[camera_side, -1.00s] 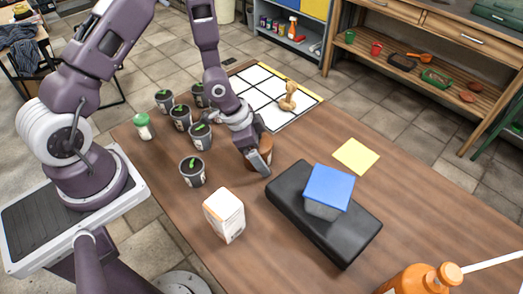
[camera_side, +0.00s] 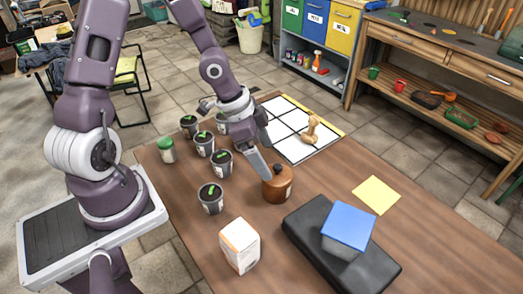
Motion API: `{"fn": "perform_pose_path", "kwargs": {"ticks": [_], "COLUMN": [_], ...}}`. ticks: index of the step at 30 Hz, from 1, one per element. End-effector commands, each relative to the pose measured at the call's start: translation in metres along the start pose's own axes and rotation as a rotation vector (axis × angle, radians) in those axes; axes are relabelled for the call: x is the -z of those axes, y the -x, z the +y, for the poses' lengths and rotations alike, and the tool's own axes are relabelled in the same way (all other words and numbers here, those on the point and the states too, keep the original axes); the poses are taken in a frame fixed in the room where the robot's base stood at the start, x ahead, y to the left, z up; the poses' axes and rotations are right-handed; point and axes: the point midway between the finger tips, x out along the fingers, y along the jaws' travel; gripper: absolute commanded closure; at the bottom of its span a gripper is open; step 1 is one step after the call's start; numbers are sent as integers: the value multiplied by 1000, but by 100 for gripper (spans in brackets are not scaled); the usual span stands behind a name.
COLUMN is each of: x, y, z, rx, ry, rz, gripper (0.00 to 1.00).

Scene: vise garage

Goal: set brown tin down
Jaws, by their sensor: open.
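The brown tin (camera_side: 276,186), a short round can with a dark knob on its lid and a pale label on its side, stands upright on the wooden table. It is near the front edge of the white gridded board. My gripper (camera_side: 262,144) is open, above and a little behind the tin. One grey finger reaches down toward the tin's left top edge; I cannot tell whether it touches. The other finger is mostly hidden behind the hand.
Several potted seedlings (camera_side: 211,198) and a green-lidded jar (camera_side: 166,149) stand left of the tin. A white box (camera_side: 239,246) is in front. A black case (camera_side: 301,229) carries a blue-topped box (camera_side: 348,229).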

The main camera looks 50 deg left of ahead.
Motion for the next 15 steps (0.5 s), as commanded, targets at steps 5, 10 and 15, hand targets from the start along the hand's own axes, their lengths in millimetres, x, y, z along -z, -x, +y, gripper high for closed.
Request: {"fn": "perform_pose_path", "kwargs": {"ticks": [5,10,15], "x": [-1,-11,-20], "y": [7,69,167], "z": [-2,-13,20], "rx": [21,233,429], "ry": [0,75,315], "rz": [-17,-148,-130], "gripper": [11,11,11]}}
